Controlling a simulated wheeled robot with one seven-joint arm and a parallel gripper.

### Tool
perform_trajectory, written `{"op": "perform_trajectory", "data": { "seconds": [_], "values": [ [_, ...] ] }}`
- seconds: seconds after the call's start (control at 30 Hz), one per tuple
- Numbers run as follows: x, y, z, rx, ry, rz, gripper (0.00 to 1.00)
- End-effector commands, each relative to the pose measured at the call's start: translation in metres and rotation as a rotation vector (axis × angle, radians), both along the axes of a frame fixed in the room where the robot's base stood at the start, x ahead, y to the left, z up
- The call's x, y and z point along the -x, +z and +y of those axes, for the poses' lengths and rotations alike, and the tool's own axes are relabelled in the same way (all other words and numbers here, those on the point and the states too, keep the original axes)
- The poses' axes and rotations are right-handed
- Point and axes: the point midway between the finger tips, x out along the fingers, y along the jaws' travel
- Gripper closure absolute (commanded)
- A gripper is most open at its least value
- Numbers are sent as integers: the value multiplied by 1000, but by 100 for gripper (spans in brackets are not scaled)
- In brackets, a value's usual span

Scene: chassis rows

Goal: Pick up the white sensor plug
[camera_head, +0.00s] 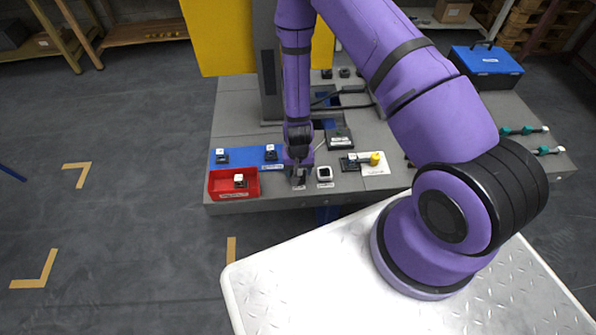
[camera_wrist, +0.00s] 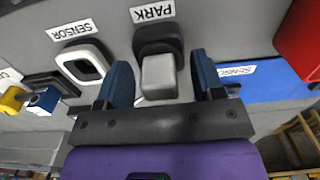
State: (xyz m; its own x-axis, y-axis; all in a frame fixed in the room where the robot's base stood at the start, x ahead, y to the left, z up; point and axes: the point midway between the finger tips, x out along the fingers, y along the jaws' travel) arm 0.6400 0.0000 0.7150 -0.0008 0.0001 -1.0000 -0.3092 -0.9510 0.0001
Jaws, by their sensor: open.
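A white sensor plug (camera_wrist: 158,75) with a pale, blocky body sits in a dark holder (camera_wrist: 157,40) beside a PARK label in the wrist view. My gripper (camera_wrist: 162,66) has its two blue fingers on either side of the plug, open, with visible gaps between fingers and plug. In the head view my gripper (camera_head: 299,172) points down at the bench's front edge and hides most of the plug. A white-framed socket (camera_wrist: 83,62) labelled SENSOR stands just beside the holder; it also shows in the head view (camera_head: 325,174), right of my gripper.
A red bin (camera_head: 220,184) holding a white-topped black part stands left of my gripper. A blue mat (camera_head: 245,153) behind it bears two similar parts. To the right are a yellow-ended connector (camera_head: 374,159) and a black box (camera_head: 339,137). A blue toolbox (camera_head: 486,66) stands far right.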

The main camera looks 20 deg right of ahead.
Motion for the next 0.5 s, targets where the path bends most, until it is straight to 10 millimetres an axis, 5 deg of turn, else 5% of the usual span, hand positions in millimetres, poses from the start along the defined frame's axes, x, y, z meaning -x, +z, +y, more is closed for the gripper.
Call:
{"op": "perform_trajectory", "data": {
  "seconds": [0.2,0.43,0.5],
  "values": [
    [0,-1,0,0,0,-1,38],
    [0,0,0,0,0,-1,89],
    [0,0,0,0,0,-1,92]
  ]
}}
